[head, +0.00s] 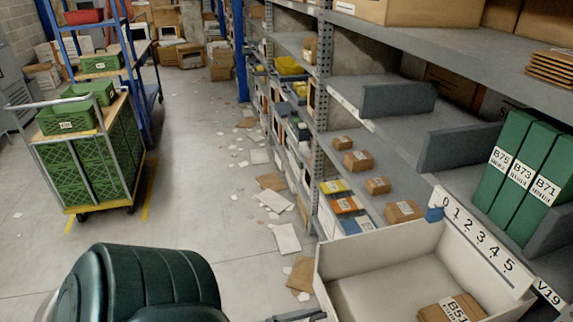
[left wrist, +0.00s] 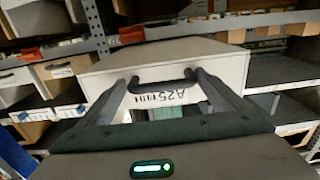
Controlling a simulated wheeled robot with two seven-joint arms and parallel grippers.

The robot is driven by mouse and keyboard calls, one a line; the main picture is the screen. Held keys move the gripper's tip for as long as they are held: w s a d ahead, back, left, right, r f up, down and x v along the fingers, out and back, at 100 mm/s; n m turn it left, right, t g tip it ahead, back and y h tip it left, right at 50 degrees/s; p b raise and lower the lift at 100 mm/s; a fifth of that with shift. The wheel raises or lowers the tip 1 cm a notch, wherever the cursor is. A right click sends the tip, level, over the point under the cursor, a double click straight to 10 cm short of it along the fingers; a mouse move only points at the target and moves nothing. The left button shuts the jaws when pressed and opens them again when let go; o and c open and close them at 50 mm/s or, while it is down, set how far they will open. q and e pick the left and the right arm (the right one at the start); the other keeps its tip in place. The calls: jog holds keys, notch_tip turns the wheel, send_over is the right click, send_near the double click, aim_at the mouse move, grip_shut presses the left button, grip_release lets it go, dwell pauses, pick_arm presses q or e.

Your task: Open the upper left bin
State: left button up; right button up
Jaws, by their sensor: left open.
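In the left wrist view a pale box-shaped bin (left wrist: 225,66) with a dark bar handle (left wrist: 163,86) faces my left gripper (left wrist: 159,82). A label reading A25 (left wrist: 165,98) is on its front, below the handle. My left gripper is open, with one finger near each end of the handle. I cannot tell whether the fingers touch it. The lower part of the bin front is hidden behind my gripper. Neither gripper shows in the head view. I cannot tell from these frames whether A25 is the upper left bin.
In the left wrist view other bins (left wrist: 68,67) stand on the left. The head view shows a rack with small cartons (head: 359,160), green binders (head: 535,183) and an open cream tray (head: 385,252) close by. A green crate trolley (head: 88,160) stands left; papers (head: 287,239) litter the aisle.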

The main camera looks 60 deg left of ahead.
pick_arm(q)
jog(key=shift+s+a, duration=0.1)
jog(key=b+v, duration=0.5)
jog(key=v, duration=1.2)
jog(key=shift+s, duration=0.15)
dwell(0.3)
